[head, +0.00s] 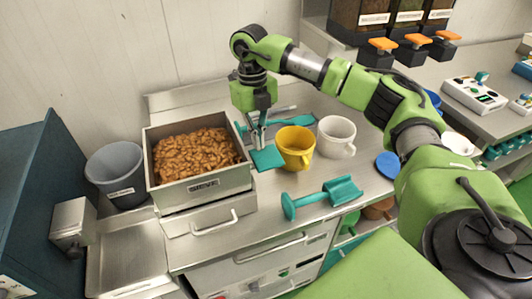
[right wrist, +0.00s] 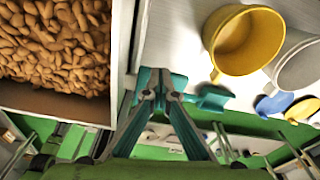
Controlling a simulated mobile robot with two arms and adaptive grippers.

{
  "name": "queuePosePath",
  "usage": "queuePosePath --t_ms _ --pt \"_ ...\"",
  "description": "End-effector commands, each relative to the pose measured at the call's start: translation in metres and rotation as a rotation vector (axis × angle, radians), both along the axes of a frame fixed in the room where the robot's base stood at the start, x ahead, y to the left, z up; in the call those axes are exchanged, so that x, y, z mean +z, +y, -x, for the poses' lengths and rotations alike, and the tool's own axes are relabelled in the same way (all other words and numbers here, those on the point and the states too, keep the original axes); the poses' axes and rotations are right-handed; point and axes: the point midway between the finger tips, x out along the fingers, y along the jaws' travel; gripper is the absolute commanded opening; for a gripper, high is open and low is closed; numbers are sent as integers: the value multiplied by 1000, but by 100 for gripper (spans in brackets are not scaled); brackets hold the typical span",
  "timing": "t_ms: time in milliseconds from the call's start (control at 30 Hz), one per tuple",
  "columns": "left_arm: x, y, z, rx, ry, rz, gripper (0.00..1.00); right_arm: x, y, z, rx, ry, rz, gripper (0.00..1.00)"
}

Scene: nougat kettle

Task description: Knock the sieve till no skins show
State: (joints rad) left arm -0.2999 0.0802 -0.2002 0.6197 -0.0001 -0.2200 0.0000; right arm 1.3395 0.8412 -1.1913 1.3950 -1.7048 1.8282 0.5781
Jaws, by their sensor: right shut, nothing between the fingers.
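The sieve (head: 226,181) is a square metal box labelled SIEVE, full of brown nut-like pieces (head: 195,153). Whether these are nuts or skins I cannot tell. In the right wrist view the sieve's wall (right wrist: 55,103) and the brown pieces (right wrist: 60,45) fill the upper left. My right gripper (head: 258,146) points down just right of the sieve, apart from it, above a flat teal piece (head: 268,158). It is shut and empty, its fingertips together in the right wrist view (right wrist: 160,82). My left gripper is not in view.
A yellow mug (head: 295,148) and a white mug (head: 336,137) stand right of my gripper. A teal scoop (head: 322,197) lies in front of them. A grey bin (head: 117,175) stands left of the sieve. Dispensers (head: 408,20) stand at the back right.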

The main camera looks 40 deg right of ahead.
Motion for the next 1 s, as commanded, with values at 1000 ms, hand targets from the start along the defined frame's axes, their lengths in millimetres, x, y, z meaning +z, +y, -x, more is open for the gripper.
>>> queuePosePath --t_ms 1000 --pt "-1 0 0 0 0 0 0 116 0 -12 1 -2 0 0"
